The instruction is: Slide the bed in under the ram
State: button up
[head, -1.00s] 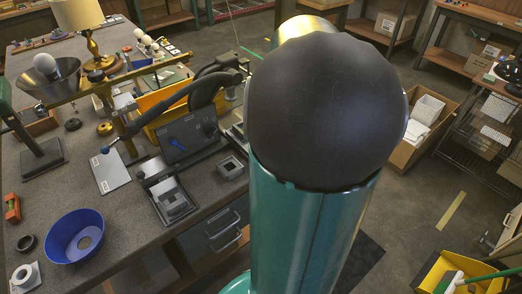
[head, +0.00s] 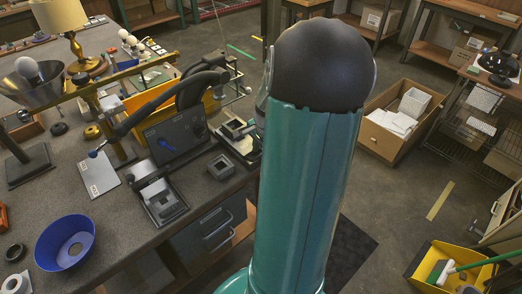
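A black lever (head: 150,108) with a blue ball end slants over the right part of the table, beside a dark upright panel (head: 176,136) with a blue mark. At the panel's foot is a low dark base carrying a grey block (head: 157,194), which may be the bed. A square grey piece with a dark opening (head: 236,169) lies to its right. I cannot tell the ram for sure among the dark parts by the lever. My teal arm with its black rounded joint fills the middle of the view. My gripper does not show.
The table (head: 115,225) also holds a blue bowl (head: 65,242), a brass lamp (head: 84,45) and a grey card (head: 98,177). A small fixture (head: 238,131) stands at the table's right edge, close to my arm. A cardboard box (head: 392,128) and yellow tray (head: 432,262) are on the floor.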

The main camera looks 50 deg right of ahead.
aim_at(244, 143)
grip_shut()
jog(key=shift+w+d+r, duration=0.1)
jog(key=shift+w+d, duration=0.2)
jog(key=shift+w, duration=1.05)
jog(key=shift+w+d+f, duration=0.1)
jog(key=shift+w+d, duration=0.2)
jog(key=shift+w, duration=1.05)
jog(key=shift+w+d+r, duration=0.1)
jog(key=shift+w+d, duration=0.2)
jog(key=shift+w, duration=1.05)
grip_release()
jog(key=shift+w, duration=0.15)
notch_tip(244, 143, up, 14)
jog(key=s, duration=0.2)
jog(key=shift+s+a+f, duration=0.2)
jog(key=shift+s+a, duration=0.1)
jog(key=shift+s, duration=0.05)
jog(key=shift+a, duration=0.1)
